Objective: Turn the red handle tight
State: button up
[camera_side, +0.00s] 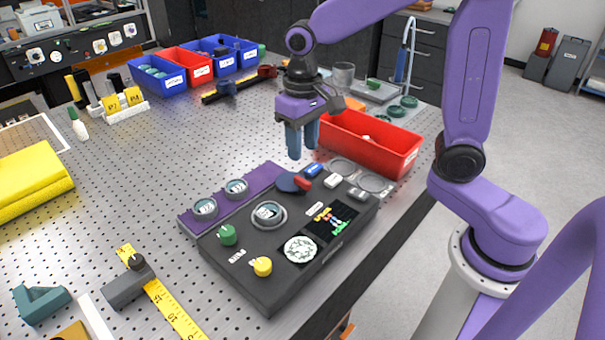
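The black interferometer box (270,285) lies on the perforated metal table. A small red handle (303,184) shows at its back edge, beside a dark blue round part (287,182); how the two join is too small to tell. My gripper (303,152) points down above and slightly behind the handle, with its blue fingers apart from it. The fingers overlap closely in this view, so their gap is unclear. Nothing is visibly held.
A green knob (227,235) and a yellow knob (262,266) stand on the box, near a round lens mount (268,215). A red bin (385,150) stands close behind my gripper. A yellow ruler (172,308) lies front left.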

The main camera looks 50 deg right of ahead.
aim_at(302, 180)
notch_tip(302, 180, down, 8)
jog(key=shift+f, duration=0.2)
jog(key=shift+c, duration=0.3)
grip_shut()
